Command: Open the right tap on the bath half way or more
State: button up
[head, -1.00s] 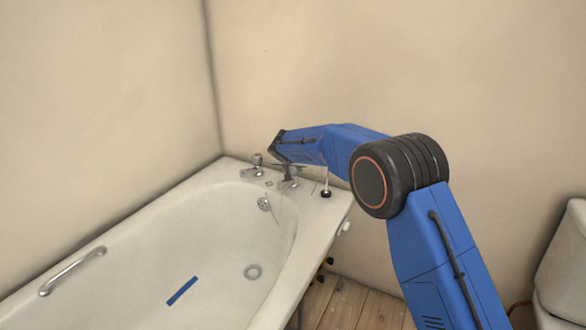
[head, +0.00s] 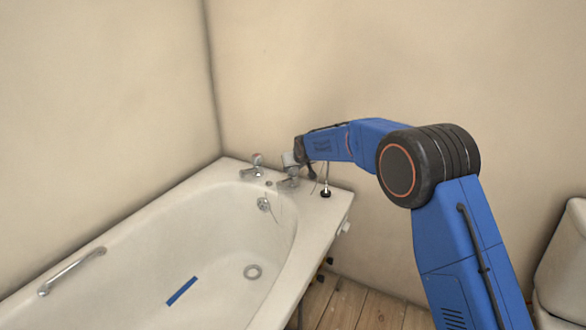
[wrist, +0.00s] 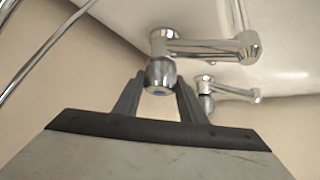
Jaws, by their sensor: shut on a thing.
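The right tap (head: 288,183) stands on the rim at the bath's far end. It is chrome with a spout over the bath. In the wrist view its round head with a blue mark (wrist: 160,76) sits between the two dark fingers of my gripper (wrist: 160,84), which is shut on it. In the head view my gripper (head: 291,168) is over this tap and hides most of its head. The left tap (head: 256,164) stands free to the left; it also shows in the wrist view (wrist: 206,86), beyond the held tap.
The white bath (head: 150,235) runs along the left wall, with a chrome grab handle (head: 72,270) on its side. A black plug (head: 326,193) stands on the rim right of the taps. Bare wall is behind the taps. A white toilet (head: 565,260) is at the far right.

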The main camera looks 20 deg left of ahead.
jog(key=shift+n+g+y, duration=0.6)
jog(key=shift+n+g, duration=0.1)
jog(key=shift+n, duration=0.5)
jog(key=o, duration=1.1)
jog(key=shift+c, duration=0.2)
jog(key=shift+d, duration=0.1)
jog(key=shift+s+d+r, duration=0.1)
jog(key=shift+r, duration=0.1)
jog(key=s+d+r, duration=0.1)
jog(key=s+d, duration=0.7)
jog(key=d, duration=0.3)
jog(key=shift+s+r, duration=0.2)
jog(key=shift+r, duration=0.1)
